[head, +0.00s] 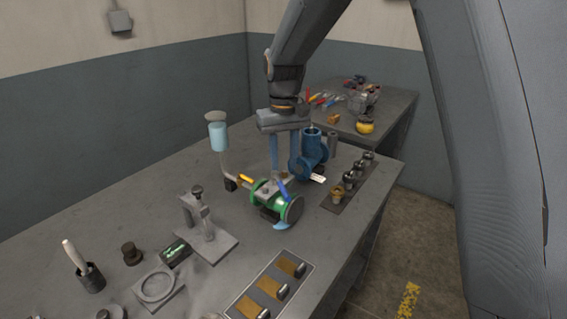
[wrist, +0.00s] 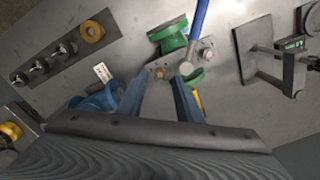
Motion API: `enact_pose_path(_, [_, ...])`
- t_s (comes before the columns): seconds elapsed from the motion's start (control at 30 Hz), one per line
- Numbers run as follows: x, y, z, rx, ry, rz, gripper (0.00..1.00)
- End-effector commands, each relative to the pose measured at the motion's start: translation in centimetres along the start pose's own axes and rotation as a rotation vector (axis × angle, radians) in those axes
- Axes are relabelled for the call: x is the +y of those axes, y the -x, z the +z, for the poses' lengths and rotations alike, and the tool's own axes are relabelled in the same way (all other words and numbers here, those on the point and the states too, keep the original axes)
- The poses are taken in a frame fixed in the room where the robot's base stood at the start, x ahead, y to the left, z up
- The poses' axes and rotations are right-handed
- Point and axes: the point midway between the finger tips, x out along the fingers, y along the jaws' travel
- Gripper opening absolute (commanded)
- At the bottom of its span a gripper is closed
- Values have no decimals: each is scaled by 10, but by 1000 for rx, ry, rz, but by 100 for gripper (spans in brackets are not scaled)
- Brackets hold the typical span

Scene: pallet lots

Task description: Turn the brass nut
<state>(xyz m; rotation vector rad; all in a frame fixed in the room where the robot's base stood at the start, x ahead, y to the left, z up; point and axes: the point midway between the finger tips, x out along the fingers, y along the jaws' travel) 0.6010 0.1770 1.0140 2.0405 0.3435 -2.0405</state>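A green valve (head: 263,193) with a blue lever (head: 283,188) sits on the workbench, and it also shows in the wrist view (wrist: 172,42). A grey plate on it carries small brass-coloured nut-like pieces. One such brass nut (wrist: 159,73) lies between my fingertips in the wrist view; another shows farther right on the plate (wrist: 208,54). My gripper (head: 285,177) points down over the valve. Its blue fingers (wrist: 162,76) are apart, with the nut in the gap. I cannot tell whether either finger touches it. The nut is too small to make out clearly in the head view.
A blue pipe fitting (head: 312,150) stands close to my gripper's right. A strip with several fittings (head: 350,185) and a brass ring (wrist: 92,31) lies beyond. A grey clamp stand (head: 207,240) is left of the valve.

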Motion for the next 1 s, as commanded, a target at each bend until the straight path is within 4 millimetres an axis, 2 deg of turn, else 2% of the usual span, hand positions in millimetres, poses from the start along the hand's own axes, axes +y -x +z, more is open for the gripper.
enact_pose_path(0.2, [0,-16,1,-1,0,0,32])
enact_pose_path(0.47, [0,-18,1,0,0,0,32])
enact_pose_path(0.67, [0,-18,0,0,0,0,0])
enact_pose_path(1.0, [0,-17,0,0,-29,0,0])
